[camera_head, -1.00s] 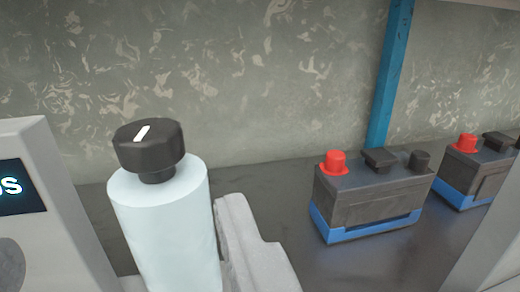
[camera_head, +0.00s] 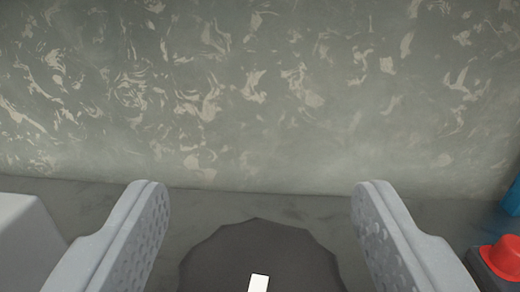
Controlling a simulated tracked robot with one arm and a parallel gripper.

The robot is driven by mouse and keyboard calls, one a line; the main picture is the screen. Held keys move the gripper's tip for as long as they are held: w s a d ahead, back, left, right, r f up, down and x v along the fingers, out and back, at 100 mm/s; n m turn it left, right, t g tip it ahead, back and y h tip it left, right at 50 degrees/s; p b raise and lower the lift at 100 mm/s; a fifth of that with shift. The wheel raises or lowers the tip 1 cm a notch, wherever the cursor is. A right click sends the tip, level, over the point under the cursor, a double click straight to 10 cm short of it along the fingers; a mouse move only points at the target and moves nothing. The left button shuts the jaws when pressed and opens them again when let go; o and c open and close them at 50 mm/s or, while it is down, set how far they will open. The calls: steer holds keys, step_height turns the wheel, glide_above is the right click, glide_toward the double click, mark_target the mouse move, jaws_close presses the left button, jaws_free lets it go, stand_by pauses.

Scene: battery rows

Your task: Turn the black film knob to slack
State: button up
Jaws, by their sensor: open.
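The black film knob (camera_head: 235,258) is at the bottom middle of the view, close to the camera and cut off by the lower edge. A white mark on its top points nearly straight up in the picture, tilted slightly right. My gripper (camera_head: 260,200) is open, with one grey finger on each side of the knob and a gap showing on both sides. The fingers do not appear to touch the knob. The film roll under the knob is hidden.
A red battery cap (camera_head: 502,257) on a dark battery is at the lower right, close to my right finger. A pale grey housing (camera_head: 25,240) is at the lower left. A mottled grey wall (camera_head: 260,90) fills the back. A blue post (camera_head: 513,198) shows at the right edge.

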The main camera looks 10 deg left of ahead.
steer(key=shift+w+a, duration=0.1)
steer(key=shift+w, duration=0.6)
steer(key=c, duration=1)
steer(key=shift+o, duration=0.2)
steer(key=shift+r+n+y+p, duration=0.35)
steer(key=shift+y+p, duration=0.35)
steer(key=shift+p, duration=0.45)
steer(key=shift+f+n+y+p, duration=0.2)
steer(key=shift+n+y+p, duration=0.2)
steer(key=shift+p, duration=0.25)
steer(key=shift+f+g, duration=0.1)
steer(key=shift+g, duration=0.2)
steer(key=o, duration=1)
steer(key=shift+a, duration=0.1)
steer(key=shift+c, duration=0.2)
